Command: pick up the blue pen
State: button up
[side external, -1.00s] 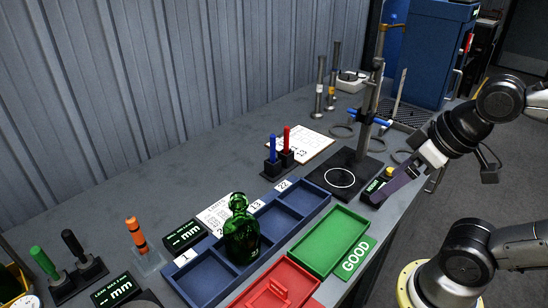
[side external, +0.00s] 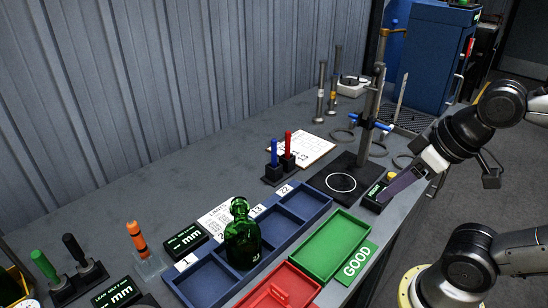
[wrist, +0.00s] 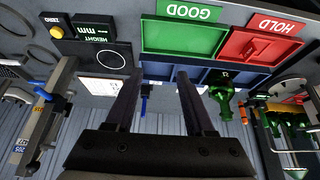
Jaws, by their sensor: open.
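The blue pen (side external: 274,153) stands upright in a small black holder beside a red pen (side external: 288,144), behind the blue divided tray. In the wrist view the blue pen (wrist: 144,100) shows between my fingers, some way beyond their tips. My gripper (side external: 385,200) is open and empty, over the right side of the bench near the height gauge readout. In the wrist view both fingers of my gripper (wrist: 156,78) are apart with nothing between them. The blue pen is well apart from my gripper.
A blue divided tray (side external: 212,281) holds a green glass bottle (side external: 242,240). A green GOOD tray (side external: 330,243) and a red tray (side external: 280,290) lie in front. A clipboard (side external: 312,147) lies behind the pens.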

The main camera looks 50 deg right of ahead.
jog(key=w+r+n+g, duration=0.1)
jog(key=w+r+n, duration=0.6)
jog(key=r+n, duration=0.35)
jog(key=w+d+r+n+g, duration=0.25)
jog(key=w+n, duration=0.35)
jog(key=w, duration=0.6)
jog(key=n+g, duration=0.1)
jog(key=n, duration=0.1)
send_over(274, 156)
notch_tip(274, 156, down, 7)
jog(key=shift+m+g, duration=0.25)
jog(key=shift+g, duration=0.3)
jog(key=shift+w+d+f, duration=0.15)
jog(key=shift+f, duration=4.15)
jog(key=shift+w+d+f, duration=0.1)
jog(key=shift+d+f, duration=0.05)
jog(key=shift+f, duration=4.1)
